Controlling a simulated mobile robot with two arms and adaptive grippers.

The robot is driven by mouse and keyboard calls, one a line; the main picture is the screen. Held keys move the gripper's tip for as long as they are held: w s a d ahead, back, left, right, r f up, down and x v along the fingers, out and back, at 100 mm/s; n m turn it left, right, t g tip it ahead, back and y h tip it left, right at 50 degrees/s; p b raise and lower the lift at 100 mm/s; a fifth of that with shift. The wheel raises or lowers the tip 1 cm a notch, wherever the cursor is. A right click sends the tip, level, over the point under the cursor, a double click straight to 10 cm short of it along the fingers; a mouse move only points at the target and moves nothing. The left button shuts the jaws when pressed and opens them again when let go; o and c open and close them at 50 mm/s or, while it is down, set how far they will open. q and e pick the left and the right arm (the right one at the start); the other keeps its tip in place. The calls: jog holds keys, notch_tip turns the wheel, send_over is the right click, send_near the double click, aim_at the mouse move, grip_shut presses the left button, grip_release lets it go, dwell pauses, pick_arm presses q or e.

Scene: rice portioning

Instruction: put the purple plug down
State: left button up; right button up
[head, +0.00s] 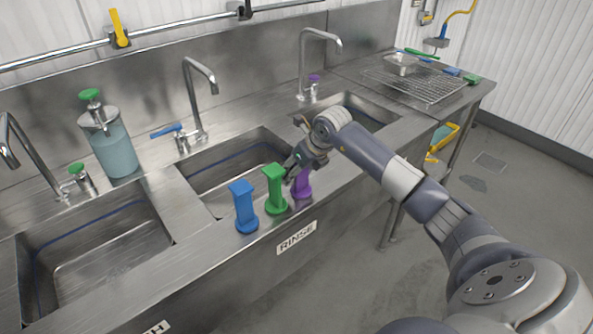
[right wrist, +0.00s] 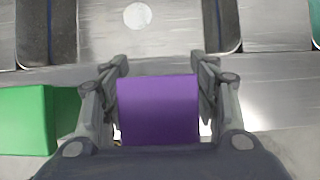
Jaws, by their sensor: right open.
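The purple plug (head: 303,187) stands upright on the front ledge of the sink unit, to the right of the green plug, partly hidden by my right gripper (head: 299,163) in the head view. In the right wrist view, the purple plug's top (right wrist: 158,112) lies between the fingers of my right gripper (right wrist: 160,85). The fingers are open on either side of it, with narrow gaps seeming to show. My left gripper is not in view.
A green plug (head: 275,187) stands close on the left, also in the right wrist view (right wrist: 25,118), and a blue plug (head: 243,206) stands beyond it. Sink basins (head: 215,185) lie behind. A tap (head: 195,95) and a blue-filled dispenser (head: 110,145) stand at the back.

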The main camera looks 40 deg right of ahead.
jog(key=b+v, duration=0.2)
jog(key=v, duration=0.9)
jog(key=shift+s+r, duration=0.15)
jog(key=shift+r, duration=0.1)
